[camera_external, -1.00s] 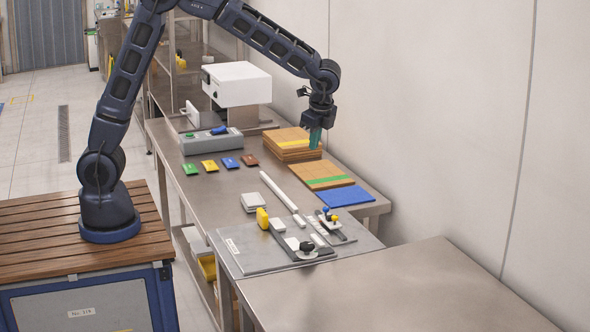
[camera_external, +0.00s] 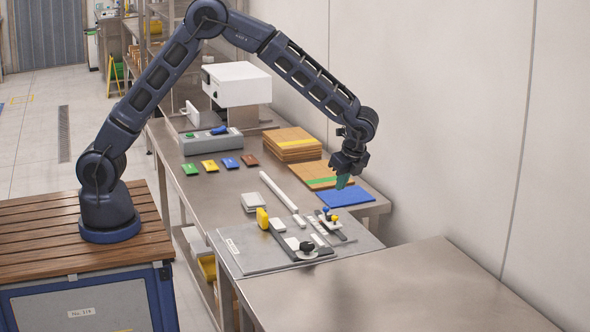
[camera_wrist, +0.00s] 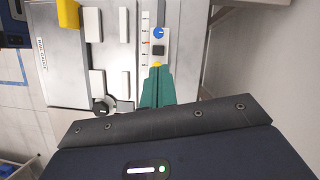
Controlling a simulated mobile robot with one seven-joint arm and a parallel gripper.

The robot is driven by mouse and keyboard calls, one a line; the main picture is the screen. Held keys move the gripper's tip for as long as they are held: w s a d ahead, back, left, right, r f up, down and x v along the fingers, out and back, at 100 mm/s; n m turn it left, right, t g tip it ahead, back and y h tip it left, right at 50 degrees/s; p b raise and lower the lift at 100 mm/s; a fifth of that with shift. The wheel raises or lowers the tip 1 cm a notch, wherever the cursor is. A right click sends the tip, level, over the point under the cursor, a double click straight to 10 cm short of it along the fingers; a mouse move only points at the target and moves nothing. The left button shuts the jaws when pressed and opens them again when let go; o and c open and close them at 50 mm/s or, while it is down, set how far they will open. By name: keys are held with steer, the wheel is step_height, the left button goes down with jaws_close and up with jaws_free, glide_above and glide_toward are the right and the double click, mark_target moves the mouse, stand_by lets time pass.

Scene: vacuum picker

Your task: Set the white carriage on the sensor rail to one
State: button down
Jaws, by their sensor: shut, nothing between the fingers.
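The marks' labels are too small to read. My gripper (camera_external: 341,184) is shut and empty, above the blue mat area beyond the plate.
A black knob (camera_external: 307,246), a yellow block (camera_external: 262,218) and white blocks stand on the plate. A white bar (camera_external: 278,191) lies behind them. A blue mat (camera_external: 345,198) and stacked brown boards (camera_external: 291,141) line the wall side. The front tabletop (camera_external: 400,285) is clear.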

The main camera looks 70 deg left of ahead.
steer(key=shift+f, duration=0.1)
steer(key=x, duration=0.9)
steer(key=shift+a+f, duration=0.2)
steer(key=shift+f, duration=0.15)
steer(key=shift+a, duration=3.15)
steer(key=s+v, duration=0.1)
steer(key=v, duration=0.9)
steer(key=shift+w+d, duration=0.4)
steer(key=shift+w, duration=0.05)
